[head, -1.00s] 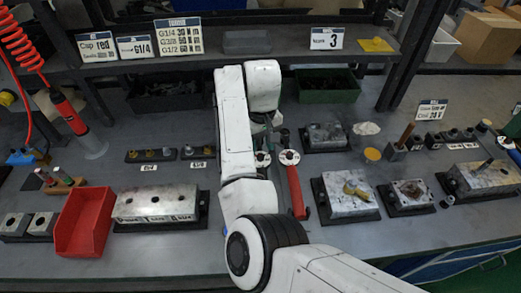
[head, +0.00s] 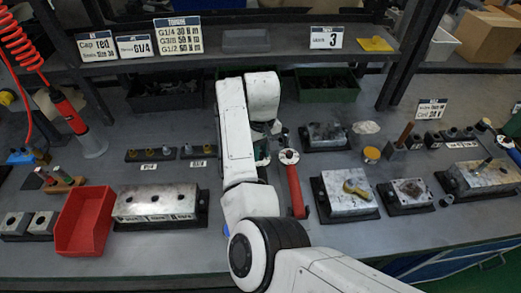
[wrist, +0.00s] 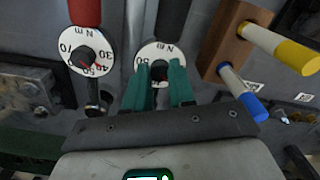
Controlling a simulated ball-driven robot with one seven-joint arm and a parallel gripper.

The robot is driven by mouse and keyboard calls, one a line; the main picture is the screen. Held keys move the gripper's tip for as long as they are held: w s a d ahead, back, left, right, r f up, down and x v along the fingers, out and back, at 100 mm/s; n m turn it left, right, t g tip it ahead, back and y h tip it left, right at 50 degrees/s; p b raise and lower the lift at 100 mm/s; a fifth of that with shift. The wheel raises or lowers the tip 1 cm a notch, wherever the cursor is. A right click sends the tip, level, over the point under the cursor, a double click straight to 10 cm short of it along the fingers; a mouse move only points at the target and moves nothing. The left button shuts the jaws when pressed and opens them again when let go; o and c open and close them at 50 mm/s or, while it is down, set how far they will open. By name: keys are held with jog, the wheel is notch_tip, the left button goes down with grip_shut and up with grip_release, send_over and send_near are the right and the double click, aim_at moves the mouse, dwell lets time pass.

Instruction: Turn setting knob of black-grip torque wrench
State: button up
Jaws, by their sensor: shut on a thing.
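The black-grip torque wrench shows in the wrist view as a black grip (wrist: 173,18) with a white dial (wrist: 150,50) marked N m. My gripper (wrist: 160,72) has its two green fingers closed around the dark setting knob at the middle of that dial. The fingers cover part of the scale, so the set value cannot be read. In the head view my arm hides most of this wrench, and my gripper (head: 262,148) shows only in part. The red-grip torque wrench (head: 296,192) lies beside it; its dial also shows in the wrist view (wrist: 87,50).
A wooden block (wrist: 228,40) with yellow and blue handled pieces stands close to my gripper in the wrist view. A metal valve block (head: 347,190) lies right of the red wrench. A red bin (head: 85,222) is at the left. A shelf with signs (head: 176,35) runs behind.

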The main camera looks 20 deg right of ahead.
grip_shut()
jog(key=shift+r+m+p, duration=0.1)
jog(key=shift+m+p, duration=0.2)
jog(key=m+p, duration=0.2)
jog(key=shift+m, duration=0.3)
jog(key=m+p, duration=0.1)
jog(key=m, duration=0.2)
jog(key=shift+m+p, duration=0.7)
jog(key=shift+m, duration=1)
jog(key=o, duration=0.8)
grip_release()
